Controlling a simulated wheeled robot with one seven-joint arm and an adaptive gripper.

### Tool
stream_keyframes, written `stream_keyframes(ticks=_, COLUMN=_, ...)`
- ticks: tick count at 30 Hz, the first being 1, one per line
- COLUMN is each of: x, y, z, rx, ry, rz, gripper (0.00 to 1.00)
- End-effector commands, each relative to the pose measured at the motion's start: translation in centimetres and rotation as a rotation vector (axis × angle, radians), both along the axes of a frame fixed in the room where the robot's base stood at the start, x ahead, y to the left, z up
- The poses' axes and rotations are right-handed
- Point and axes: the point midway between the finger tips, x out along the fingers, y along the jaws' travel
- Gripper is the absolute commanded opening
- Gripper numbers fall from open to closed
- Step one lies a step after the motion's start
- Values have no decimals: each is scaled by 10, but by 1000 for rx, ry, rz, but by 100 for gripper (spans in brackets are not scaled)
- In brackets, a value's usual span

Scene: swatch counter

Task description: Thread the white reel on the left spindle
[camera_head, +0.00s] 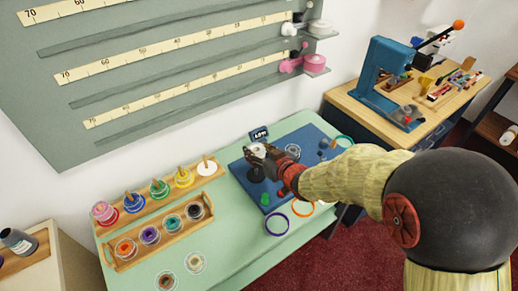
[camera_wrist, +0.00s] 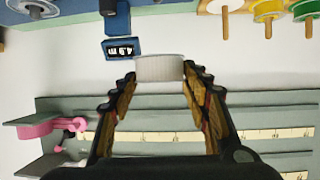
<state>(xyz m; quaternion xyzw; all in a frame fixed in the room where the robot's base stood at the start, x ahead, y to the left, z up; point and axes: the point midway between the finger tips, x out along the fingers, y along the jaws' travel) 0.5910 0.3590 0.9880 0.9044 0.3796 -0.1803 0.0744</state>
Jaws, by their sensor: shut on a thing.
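My gripper (camera_wrist: 160,75) is shut on a white reel (camera_wrist: 160,67), held between its two fingertips in the wrist view. In the head view my gripper (camera_head: 262,158) is above the blue mat (camera_head: 240,172), and the reel is small and partly covered by the fingers. A wooden rack (camera_head: 150,207) left of the gripper carries a row of wooden spindles on coloured discs. Its leftmost spindle (camera_head: 102,210) has a pink reel around it above a red disc. The rightmost spindle (camera_head: 206,163) stands bare on a white disc. The gripper is apart from the rack.
A tray (camera_head: 158,237) with several reels lies in front of the rack. A small display (camera_head: 259,133) stands at the mat's back edge. Loose rings, one purple (camera_head: 277,224), lie near the front edge. Rulers hang on the wall panel (camera_head: 150,60) behind.

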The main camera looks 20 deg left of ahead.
Motion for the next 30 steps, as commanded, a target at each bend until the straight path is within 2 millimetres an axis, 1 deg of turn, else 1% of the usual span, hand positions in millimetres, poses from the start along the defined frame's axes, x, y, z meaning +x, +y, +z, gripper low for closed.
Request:
stream_keyframes(ticks=5, x=0, y=0, z=-12, rx=-1, ry=1, rz=0, gripper=24)
stream_keyframes(ticks=15, x=0, y=0, z=-46, rx=0, ry=1, rz=0, gripper=24)
stream_keyframes(ticks=18, x=0, y=0, z=-53, rx=1, ry=1, rz=0, gripper=24)
stream_keyframes(ticks=22, x=0, y=0, z=-56, rx=0, ry=0, rz=0, gripper=24)
stream_keyframes(ticks=30, x=0, y=0, z=-56, rx=0, ry=0, rz=0, gripper=24)
